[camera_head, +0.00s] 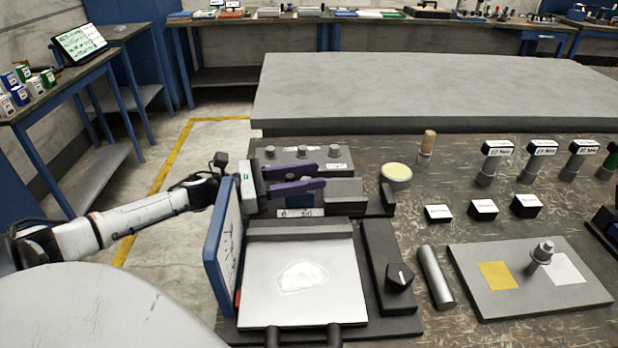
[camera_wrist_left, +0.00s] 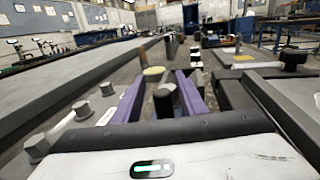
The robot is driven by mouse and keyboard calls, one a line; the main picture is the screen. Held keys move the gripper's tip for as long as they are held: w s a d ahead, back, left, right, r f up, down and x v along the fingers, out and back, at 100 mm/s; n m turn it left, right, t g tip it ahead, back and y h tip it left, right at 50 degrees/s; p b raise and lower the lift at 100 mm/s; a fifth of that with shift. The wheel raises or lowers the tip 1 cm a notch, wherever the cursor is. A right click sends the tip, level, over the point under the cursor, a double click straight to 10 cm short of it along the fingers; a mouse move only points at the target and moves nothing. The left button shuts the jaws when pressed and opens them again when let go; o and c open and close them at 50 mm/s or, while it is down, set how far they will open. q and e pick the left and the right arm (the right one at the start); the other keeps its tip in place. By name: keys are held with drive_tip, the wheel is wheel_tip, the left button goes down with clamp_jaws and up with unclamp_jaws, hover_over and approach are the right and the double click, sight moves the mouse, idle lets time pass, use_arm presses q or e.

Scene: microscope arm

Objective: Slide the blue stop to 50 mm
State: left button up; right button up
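The blue stop (camera_head: 300,201) is partly hidden below my left gripper (camera_head: 320,175) in the head view. It is beside a grey block (camera_head: 340,191) and behind a white scale label (camera_head: 299,213) marked 0 and 50. My left gripper, with purple fingers, comes in from the left and is open. The wrist view shows its fingers (camera_wrist_left: 160,90) spread on either side of a dark round knob (camera_wrist_left: 163,103), with gaps visible. I cannot tell how far the stop is along the scale. My right gripper is not in view.
A blue-framed panel (camera_head: 222,245) stands upright close to my left forearm. A white-topped tray (camera_head: 300,285) and a dial (camera_head: 400,277) are in front. A cream-topped round dish (camera_head: 397,174) is to the right.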

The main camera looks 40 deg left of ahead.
use_arm(q)
drive_tip(key=shift+d, duration=0.15)
drive_tip(key=shift+s, duration=0.25)
drive_tip(key=v, duration=0.9)
drive_tip(key=shift+f, duration=0.1)
drive_tip(key=shift+s+a, duration=0.3)
drive_tip(key=shift+a, duration=0.15)
